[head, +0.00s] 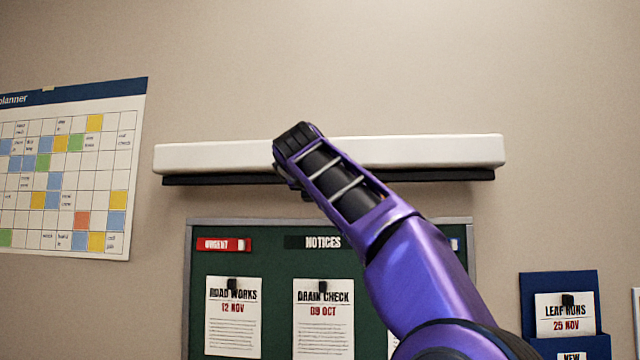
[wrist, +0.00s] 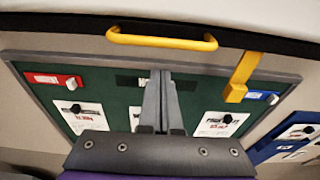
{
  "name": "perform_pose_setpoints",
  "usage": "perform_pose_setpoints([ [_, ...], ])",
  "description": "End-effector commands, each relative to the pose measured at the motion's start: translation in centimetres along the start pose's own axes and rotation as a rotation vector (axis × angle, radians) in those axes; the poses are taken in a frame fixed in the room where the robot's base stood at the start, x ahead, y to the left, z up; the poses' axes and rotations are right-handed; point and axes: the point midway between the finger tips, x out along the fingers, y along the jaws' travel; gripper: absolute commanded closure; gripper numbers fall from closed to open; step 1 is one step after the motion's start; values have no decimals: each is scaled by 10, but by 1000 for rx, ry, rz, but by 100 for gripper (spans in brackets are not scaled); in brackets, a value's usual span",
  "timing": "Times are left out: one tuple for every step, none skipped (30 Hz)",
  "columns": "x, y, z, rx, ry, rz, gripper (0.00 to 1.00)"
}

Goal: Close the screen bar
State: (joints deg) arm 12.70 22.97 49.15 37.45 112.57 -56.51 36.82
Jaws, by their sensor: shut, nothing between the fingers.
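The screen bar is a long white casing (head: 440,150) on the wall, with a black strip (head: 215,180) along its underside. In the wrist view the black strip (wrist: 75,22) crosses the top. It carries a yellow handle (wrist: 163,40), and a yellow tab (wrist: 241,78) hangs to the right of it. My gripper (wrist: 162,78) is shut and empty; in the wrist view its fingertips show below the handle, apart from it in the picture. In the head view my arm covers the middle of the bar and hides the handle, the tab and the fingertips.
A green notice board (head: 273,285) with several pinned papers is on the wall below the bar. A planner (head: 70,170) hangs at the left. A blue document holder (head: 530,285) is at the lower right. The wall above the bar is bare.

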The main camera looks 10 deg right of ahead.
Motion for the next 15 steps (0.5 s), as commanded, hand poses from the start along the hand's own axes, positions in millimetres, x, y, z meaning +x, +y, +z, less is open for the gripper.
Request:
perform_pose_setpoints([
  [9, 3, -12, -2, 4, 0, 100],
  [-2, 2, -9, -1, -3, 0, 100],
  [-15, 2, -9, -1, -6, 0, 100],
  [-23, 2, -8, -2, -6, 0, 100],
  [-30, 2, -8, -1, -5, 0, 100],
  [-39, 2, -9, -1, -4, -1, 100],
  [-46, 2, -9, -1, -4, -1, 100],
  [-52, 2, -8, -1, -4, -1, 100],
  [-60, 2, -8, -1, -2, -1, 100],
  [-65, 1, -8, -1, -2, -2, 100],
  [-70, 1, -8, -1, -1, -2, 100],
  [-76, 2, -8, -1, -1, -1, 100],
  [-80, 2, -7, 0, -2, 0, 100],
  [-83, 2, -7, -1, -1, 0, 100],
  [-86, 2, -7, -1, 0, 0, 100],
])
